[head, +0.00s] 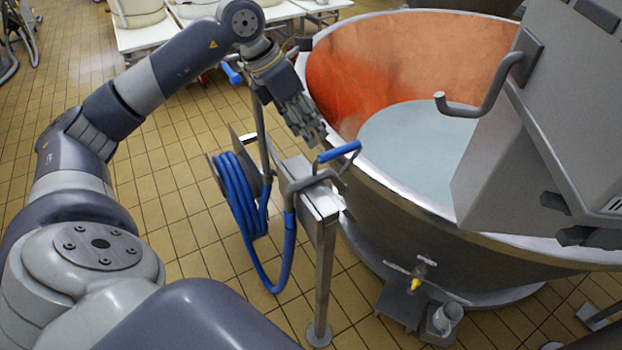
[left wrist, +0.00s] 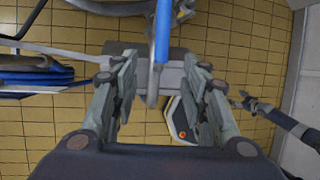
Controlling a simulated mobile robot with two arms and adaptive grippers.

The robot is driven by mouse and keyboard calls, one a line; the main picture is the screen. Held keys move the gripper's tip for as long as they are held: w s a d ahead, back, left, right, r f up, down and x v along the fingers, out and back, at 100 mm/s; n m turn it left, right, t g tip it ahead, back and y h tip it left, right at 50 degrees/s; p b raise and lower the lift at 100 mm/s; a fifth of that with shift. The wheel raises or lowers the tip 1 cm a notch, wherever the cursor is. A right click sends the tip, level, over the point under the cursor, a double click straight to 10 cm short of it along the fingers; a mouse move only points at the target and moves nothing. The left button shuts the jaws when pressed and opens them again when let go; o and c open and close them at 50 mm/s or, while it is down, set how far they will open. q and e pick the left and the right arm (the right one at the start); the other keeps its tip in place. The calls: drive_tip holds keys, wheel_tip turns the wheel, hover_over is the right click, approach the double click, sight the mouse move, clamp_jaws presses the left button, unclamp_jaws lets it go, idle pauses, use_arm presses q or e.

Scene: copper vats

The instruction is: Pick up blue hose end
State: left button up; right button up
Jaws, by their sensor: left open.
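The blue hose end, a grey nozzle with a blue grip (head: 339,151), rests on top of a metal post (head: 322,215) beside the vat. The blue hose (head: 240,200) hangs in a coil to its left, with a loop rising to the nozzle. My left gripper (head: 313,138) is open, just above and left of the blue grip, pointing down toward it. In the left wrist view the blue grip (left wrist: 163,30) lies at the top, between the open fingers (left wrist: 160,70) and beyond their tips. Contact with it is not visible.
A large copper vat (head: 400,70) with pale liquid stands right behind the post. A grey machine housing (head: 545,140) with a bent handle (head: 480,105) overhangs it at right. White tables (head: 150,35) stand at the back left. Tiled floor (head: 190,235) is open around the hose.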

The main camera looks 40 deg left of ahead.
sight(325, 153)
use_arm(q)
drive_tip(key=x, duration=0.4)
drive_tip(key=shift+d+p, duration=0.1)
drive_tip(key=shift+p, duration=0.2)
drive_tip(key=p+x, duration=0.2)
drive_tip(key=x, duration=0.3)
drive_tip(key=shift+w+d+f, duration=0.15)
drive_tip(key=shift+w+d, duration=0.05)
drive_tip(key=shift+f, duration=0.2)
drive_tip(key=shift+w+r, duration=0.1)
drive_tip(key=shift+r, duration=0.05)
clamp_jaws()
use_arm(e)
wheel_tip(325, 153, up, 3)
drive_tip(key=shift+f, duration=0.1)
